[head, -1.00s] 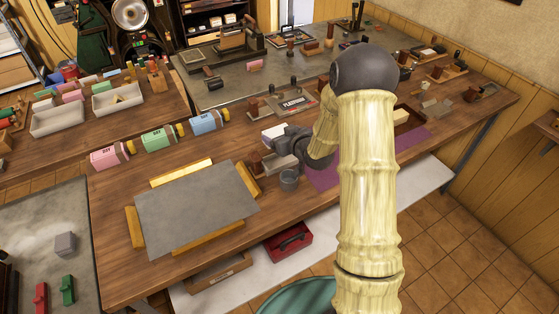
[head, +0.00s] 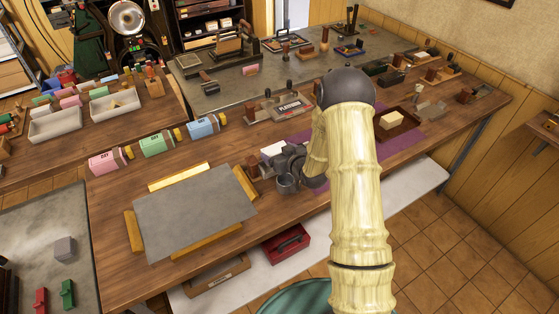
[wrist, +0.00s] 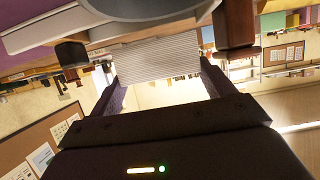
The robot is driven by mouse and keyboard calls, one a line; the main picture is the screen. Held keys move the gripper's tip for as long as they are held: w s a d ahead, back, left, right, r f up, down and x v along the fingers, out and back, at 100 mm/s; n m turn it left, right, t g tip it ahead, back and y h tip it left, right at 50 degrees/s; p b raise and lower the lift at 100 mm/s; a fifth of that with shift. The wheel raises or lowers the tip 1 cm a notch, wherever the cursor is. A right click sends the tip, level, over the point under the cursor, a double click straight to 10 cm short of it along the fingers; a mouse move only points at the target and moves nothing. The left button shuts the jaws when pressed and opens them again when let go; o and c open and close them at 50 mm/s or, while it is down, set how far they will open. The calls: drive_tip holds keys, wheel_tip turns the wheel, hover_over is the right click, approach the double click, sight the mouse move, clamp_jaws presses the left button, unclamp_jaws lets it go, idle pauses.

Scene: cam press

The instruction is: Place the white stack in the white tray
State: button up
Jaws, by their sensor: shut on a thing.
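My gripper (head: 279,156) is shut on the white stack (head: 272,149), low over the wooden table. In the wrist view the white stack (wrist: 160,58) sits between the two dark fingers, its layered edges facing the camera. A pale, flat, tray-like piece (wrist: 50,28) shows at the upper left of the wrist view, close to the stack; I cannot tell whether they touch. In the head view my gripper hides most of that spot. Two whitish trays (head: 56,125) (head: 116,106) stand on the far-left table.
A grey cup (head: 286,184) stands right by my gripper, with a brown wooden block (head: 253,170) to its left. A grey mat (head: 195,210) with yellow edge bars lies left. A brown tray (head: 398,125) is at right.

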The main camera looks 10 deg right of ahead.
drive_tip(key=shift+f, duration=0.1)
drive_tip(key=shift+d+f+p, duration=0.1)
drive_tip(key=shift+f+p, duration=0.4)
drive_tip(key=shift+f, duration=1.5)
drive_tip(key=shift+f, duration=0.15)
drive_tip(key=o, duration=1)
drive_tip(key=shift+c, duration=0.2)
